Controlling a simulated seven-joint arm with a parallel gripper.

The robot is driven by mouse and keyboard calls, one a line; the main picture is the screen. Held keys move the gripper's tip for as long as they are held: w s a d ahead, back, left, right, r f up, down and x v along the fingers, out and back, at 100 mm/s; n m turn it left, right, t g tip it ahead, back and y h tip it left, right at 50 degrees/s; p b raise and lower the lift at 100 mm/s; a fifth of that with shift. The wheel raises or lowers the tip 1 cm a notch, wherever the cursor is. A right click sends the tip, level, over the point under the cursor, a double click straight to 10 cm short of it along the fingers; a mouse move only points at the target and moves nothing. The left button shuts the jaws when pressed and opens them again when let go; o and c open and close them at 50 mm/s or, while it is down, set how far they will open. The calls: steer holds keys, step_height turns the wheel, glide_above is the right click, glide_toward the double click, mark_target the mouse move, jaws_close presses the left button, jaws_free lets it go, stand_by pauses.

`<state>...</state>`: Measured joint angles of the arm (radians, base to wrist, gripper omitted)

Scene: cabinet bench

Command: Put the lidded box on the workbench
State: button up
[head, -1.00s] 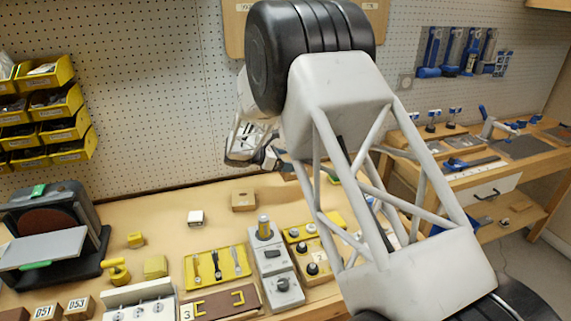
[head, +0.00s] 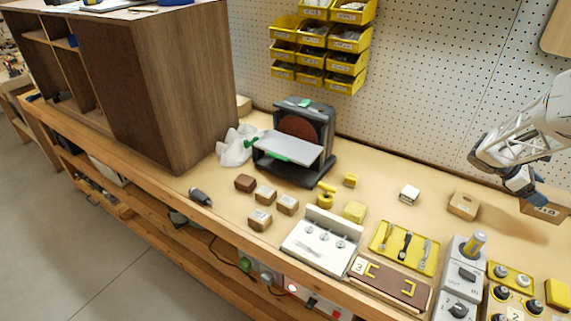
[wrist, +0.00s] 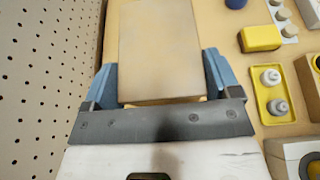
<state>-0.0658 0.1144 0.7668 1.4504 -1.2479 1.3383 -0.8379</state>
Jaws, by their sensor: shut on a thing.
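My gripper (head: 532,192) is at the right side of the head view, its blue fingers pointing down. It is shut on a tan box (head: 546,209), which looks like the lidded box, with a small label on its side. In the wrist view the box (wrist: 160,50) sits between the two blue fingers (wrist: 163,85), its flat top facing the camera. The workbench (head: 400,172) runs across the head view. The box appears to be above its surface, with a shadow below; the exact gap is unclear.
A small wooden box (head: 463,206) and a white block (head: 409,194) stand left of the gripper. Nearer the front are a yellow tool tray (head: 390,258), grey switch boxes (head: 462,275) and yellow knob panels. A sander (head: 305,140) and brown cabinet (head: 185,90) stand further left. The pegboard closes the back.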

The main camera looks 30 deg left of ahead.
steer(key=a+r+n+t+y, duration=0.1)
steer(key=a+r+n+t, duration=0.25)
steer(key=a, duration=1.35)
steer(key=a+r+n+t+y, duration=0.1)
steer(key=a+r+n+t, duration=0.3)
steer(key=a, duration=1.4)
steer(key=s+a+r+n+t+y, duration=0.1)
steer(key=s+a+r+n+y, duration=0.2)
steer(key=a, duration=0.7)
steer(key=s+a+r+t, duration=0.25)
steer(key=s+a, duration=0.35)
steer(key=a, duration=0.5)
steer(key=s+a+r+n+t+y, duration=0.1)
steer(key=s+a+r+n+y, duration=0.2)
steer(key=a, duration=0.7)
steer(key=s+a+f+n+y, duration=0.2)
steer(key=s+a+f, duration=0.2)
steer(key=s+a, duration=0.85)
steer(key=s+a+f+n+t+y, duration=0.1)
steer(key=s+a+f+n+y, duration=0.1)
steer(key=s+f, duration=1.5)
steer(key=shift+s+a+y, duration=0.6)
steer(key=shift+a+y, duration=0.1)
steer(key=shift+a, duration=0.45)
